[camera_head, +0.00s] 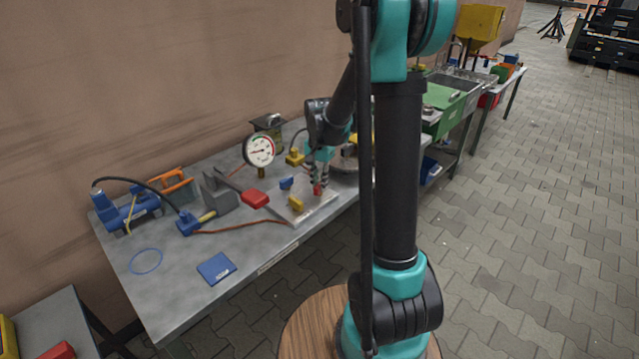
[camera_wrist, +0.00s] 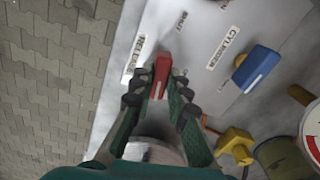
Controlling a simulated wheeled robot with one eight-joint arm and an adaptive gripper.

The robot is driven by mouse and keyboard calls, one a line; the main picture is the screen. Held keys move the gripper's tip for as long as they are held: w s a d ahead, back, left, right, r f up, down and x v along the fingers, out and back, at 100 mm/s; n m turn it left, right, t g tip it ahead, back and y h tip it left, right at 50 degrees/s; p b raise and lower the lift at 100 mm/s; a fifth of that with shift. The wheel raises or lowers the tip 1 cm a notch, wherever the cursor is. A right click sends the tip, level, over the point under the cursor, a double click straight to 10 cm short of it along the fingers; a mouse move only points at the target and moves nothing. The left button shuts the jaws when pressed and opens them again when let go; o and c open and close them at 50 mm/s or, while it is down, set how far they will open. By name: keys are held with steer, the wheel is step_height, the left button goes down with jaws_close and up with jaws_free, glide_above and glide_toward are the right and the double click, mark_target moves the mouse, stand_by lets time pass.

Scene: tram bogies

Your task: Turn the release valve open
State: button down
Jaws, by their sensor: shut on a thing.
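The release valve's red handle (camera_wrist: 161,72) stands on a pale panel (camera_wrist: 206,38) in the wrist view. In the head view my gripper (camera_head: 317,179) reaches down to the panel's right part, and the red handle (camera_head: 317,190) shows just below the fingers. The handle's lower end is hidden between the fingers.
A blue handle (camera_wrist: 257,67) by the "CYLINDER" label and a yellow fitting (camera_wrist: 236,145) are nearby. A yellow handle (camera_head: 296,203) is on the panel's front. A gauge (camera_head: 259,150) stands behind. A blue pad (camera_head: 216,268) lies on the workbench's clearer left front.

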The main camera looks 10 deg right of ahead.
mark_target(319, 184)
steer(key=n, duration=0.4)
steer(key=shift+n, duration=0.3)
steer(key=n, duration=0.3)
steer(key=shift+n, duration=0.3)
steer(key=n, duration=0.3)
steer(key=shift+n, duration=2.1)
steer(key=c, duration=1.5)
jaws_free()
steer(key=shift+r, duration=0.1)
step_height(319, 184, up, 12)
steer(key=shift+f, duration=0.1)
